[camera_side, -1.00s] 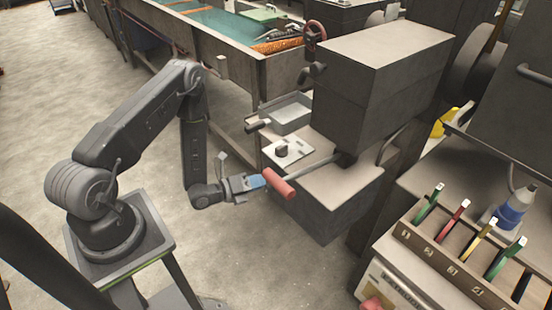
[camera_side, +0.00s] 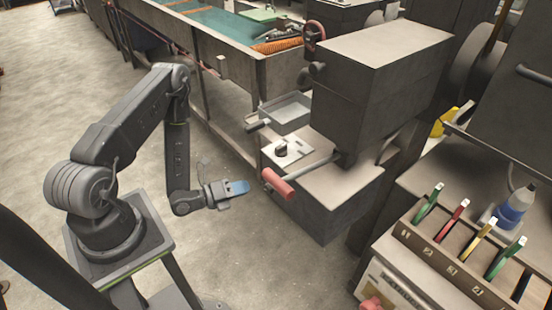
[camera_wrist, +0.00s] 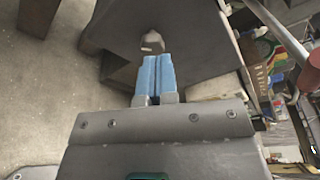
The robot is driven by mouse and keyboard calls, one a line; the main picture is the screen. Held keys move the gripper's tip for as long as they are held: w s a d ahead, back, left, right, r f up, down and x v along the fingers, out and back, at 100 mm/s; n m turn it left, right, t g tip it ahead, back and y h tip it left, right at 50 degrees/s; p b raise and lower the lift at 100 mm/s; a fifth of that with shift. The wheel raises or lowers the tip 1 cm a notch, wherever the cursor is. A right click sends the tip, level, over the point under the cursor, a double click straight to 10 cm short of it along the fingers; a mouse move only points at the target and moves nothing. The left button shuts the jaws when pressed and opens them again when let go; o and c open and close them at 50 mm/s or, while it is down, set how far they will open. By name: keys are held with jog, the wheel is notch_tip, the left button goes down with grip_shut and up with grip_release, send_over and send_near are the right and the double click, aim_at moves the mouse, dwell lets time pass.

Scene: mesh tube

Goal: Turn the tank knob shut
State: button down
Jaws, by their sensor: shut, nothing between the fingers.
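A small black knob (camera_side: 281,150) stands on a pale square plate (camera_side: 298,158) on the ledge of the grey machine, in the side view. I cannot tell for sure whether this is the tank knob. My gripper (camera_side: 238,188) has blue fingertips and is shut and empty. It hangs in the air to the left of the red handle (camera_side: 277,184), with a gap between them. In the wrist view the blue fingers of my gripper (camera_wrist: 156,75) lie side by side, and a small pale blunt piece (camera_wrist: 152,42) shows beyond their tips; I cannot tell what it is.
The red handle sits on a grey rod (camera_side: 318,165) that juts from the machine (camera_side: 375,80). A shallow grey tray (camera_side: 290,112) is behind the plate. A rack (camera_side: 450,250) of coloured tools stands at right. Open floor (camera_side: 230,260) lies below my gripper.

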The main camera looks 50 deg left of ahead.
aim_at(271, 188)
jog(key=shift+s, duration=0.15)
jog(key=w+f, duration=0.2)
jog(key=w, duration=0.4)
jog(key=shift+a+f, duration=0.35)
jog(key=shift+a, duration=0.1)
